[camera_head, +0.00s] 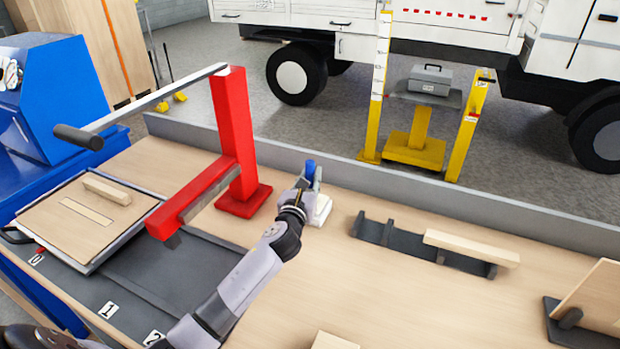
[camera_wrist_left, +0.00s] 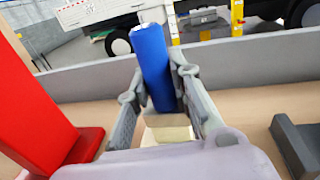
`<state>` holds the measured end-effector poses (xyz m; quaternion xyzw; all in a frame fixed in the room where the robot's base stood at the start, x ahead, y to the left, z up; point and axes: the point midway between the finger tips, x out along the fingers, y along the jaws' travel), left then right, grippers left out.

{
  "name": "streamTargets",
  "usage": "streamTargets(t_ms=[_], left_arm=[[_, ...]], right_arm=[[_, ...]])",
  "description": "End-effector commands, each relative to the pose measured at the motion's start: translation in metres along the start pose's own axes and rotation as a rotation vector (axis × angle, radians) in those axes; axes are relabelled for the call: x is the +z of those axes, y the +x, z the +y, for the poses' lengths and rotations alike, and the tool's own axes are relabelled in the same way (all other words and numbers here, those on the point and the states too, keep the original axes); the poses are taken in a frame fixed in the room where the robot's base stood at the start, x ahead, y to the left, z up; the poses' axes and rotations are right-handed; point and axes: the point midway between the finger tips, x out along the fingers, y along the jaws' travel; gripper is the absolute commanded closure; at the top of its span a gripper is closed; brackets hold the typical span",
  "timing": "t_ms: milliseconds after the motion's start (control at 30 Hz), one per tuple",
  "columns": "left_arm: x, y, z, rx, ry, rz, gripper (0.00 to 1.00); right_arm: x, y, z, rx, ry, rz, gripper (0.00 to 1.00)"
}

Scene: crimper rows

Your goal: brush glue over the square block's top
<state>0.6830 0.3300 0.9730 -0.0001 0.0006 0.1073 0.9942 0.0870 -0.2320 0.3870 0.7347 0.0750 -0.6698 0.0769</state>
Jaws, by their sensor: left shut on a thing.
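My left gripper (camera_head: 312,182) is shut on an upright blue handle (camera_head: 310,167), likely the brush. In the left wrist view, the blue handle (camera_wrist_left: 153,65) stands between the two fingers (camera_wrist_left: 160,95), and its lower end and any bristles are hidden. My right gripper is not in view.
A red press (camera_head: 237,140) with a long lever stands left of my left gripper. A dark rack (camera_head: 377,230) with a wooden bar (camera_head: 470,248) lies to the right. A board (camera_head: 75,225) with wooden strips lies at the left. A grey ledge (camera_head: 400,185) runs behind.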

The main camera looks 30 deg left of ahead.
Motion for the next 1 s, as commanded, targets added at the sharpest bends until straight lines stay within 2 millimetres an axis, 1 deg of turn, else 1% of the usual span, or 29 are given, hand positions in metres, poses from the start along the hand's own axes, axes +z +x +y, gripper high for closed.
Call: streamTargets(t_ms=[467,1000], left_arm=[[-0.0073,-0.0002,0.0,0.0,0.001,0.002,1.0],[-0.0078,-0.0003,0.0,0.0,0.001,0.003,1.0]], right_arm=[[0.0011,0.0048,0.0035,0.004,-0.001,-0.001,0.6],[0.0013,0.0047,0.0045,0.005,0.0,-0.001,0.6]])
